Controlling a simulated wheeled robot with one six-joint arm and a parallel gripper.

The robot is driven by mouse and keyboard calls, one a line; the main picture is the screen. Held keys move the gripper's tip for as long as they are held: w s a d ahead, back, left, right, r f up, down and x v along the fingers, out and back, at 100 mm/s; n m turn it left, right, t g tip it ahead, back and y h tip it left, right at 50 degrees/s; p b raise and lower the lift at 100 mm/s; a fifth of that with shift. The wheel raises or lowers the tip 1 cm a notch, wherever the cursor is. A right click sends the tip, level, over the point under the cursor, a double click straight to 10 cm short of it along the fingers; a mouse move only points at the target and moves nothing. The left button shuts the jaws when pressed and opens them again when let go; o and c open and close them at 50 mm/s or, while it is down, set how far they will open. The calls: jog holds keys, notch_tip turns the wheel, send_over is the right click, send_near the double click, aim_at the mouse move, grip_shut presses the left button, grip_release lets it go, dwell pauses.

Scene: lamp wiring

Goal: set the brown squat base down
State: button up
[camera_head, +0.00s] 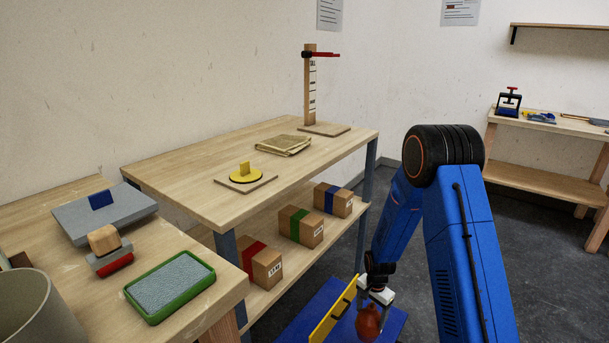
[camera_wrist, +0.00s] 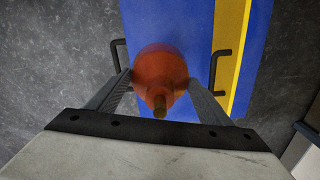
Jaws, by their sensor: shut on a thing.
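The brown squat base (camera_head: 368,323) is a rounded reddish-brown piece with a short stem. It hangs at the bottom of the head view, held by my gripper (camera_head: 373,304). In the wrist view the base (camera_wrist: 160,72) sits between the two fingers, its stem pointing toward the camera. My gripper is shut on it from both sides. A blue surface with a yellow strip lies below it. I cannot tell the height of the gap. The underside of the base is hidden.
A green-rimmed tray (camera_head: 168,286) is on the nearer table. Bare bench top lies between disc and cloth.

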jog(key=w+d+n, duration=0.1)
jog(key=n, duration=0.1)
jog(key=w+d+n, duration=0.1)
jog(key=n, duration=0.1)
jog(key=shift+w+f+n, duration=0.15)
jog(key=shift+n, duration=0.15)
jog(key=n, duration=0.1)
jog(key=w+d+n, duration=0.1)
jog(key=n, duration=0.1)
jog(key=w+d+n, duration=0.1)
jog(key=n, duration=0.1)
jog(key=shift+w+d+f, duration=0.1)
jog(key=shift+d+f, duration=0.1)
jog(key=shift+d, duration=0.05)
